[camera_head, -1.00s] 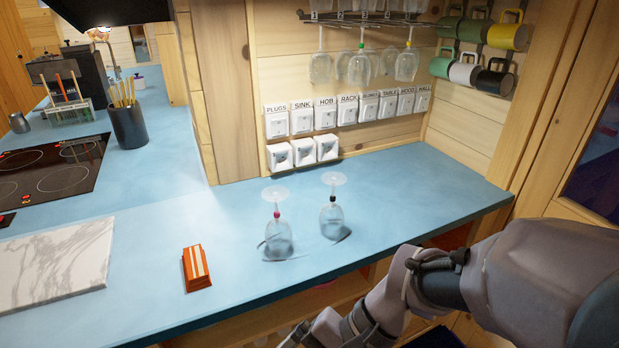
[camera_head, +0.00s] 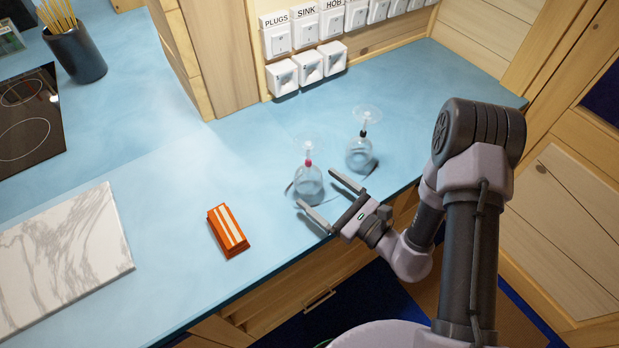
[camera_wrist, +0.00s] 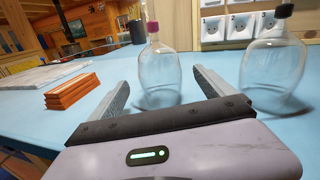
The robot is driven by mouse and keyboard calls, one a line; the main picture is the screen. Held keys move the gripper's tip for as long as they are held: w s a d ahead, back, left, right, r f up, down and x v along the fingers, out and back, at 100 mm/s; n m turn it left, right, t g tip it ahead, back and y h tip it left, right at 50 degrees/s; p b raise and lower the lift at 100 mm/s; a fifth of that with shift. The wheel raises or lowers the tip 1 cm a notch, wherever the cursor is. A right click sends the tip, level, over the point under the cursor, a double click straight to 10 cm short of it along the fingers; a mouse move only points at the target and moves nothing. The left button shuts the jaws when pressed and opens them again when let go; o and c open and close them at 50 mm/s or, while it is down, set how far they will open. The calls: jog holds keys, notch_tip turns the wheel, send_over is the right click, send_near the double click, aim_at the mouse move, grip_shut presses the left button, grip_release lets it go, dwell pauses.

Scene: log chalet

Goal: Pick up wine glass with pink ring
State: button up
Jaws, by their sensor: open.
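The wine glass with the pink ring (camera_head: 309,185) stands upside down on the blue counter, its bowl down and its foot up. In the wrist view this glass (camera_wrist: 157,70) is ahead of my gripper, between the lines of the two fingers. A second upside-down wine glass with a black ring (camera_head: 361,150) stands behind it to the right; it is at the right in the wrist view (camera_wrist: 272,65). My gripper (camera_head: 324,195) is open and empty, low over the counter's front edge, its fingers pointing at the pink-ringed glass. Whether a finger touches the glass I cannot tell.
An orange striped block stack (camera_head: 228,231) lies left of the gripper. A marble board (camera_head: 62,250), a hob (camera_head: 28,120) and a dark pencil pot (camera_head: 76,55) are further left. Wall sockets and switches (camera_head: 308,66) are behind. The counter (camera_head: 170,215) between board and block is clear.

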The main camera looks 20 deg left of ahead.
aim_at(301, 174)
jog(key=x, duration=0.7)
jog(key=shift+a+r, duration=0.1)
jog(key=shift+a, duration=0.05)
jog(key=c, duration=1.1)
jog(key=shift+r, duration=0.1)
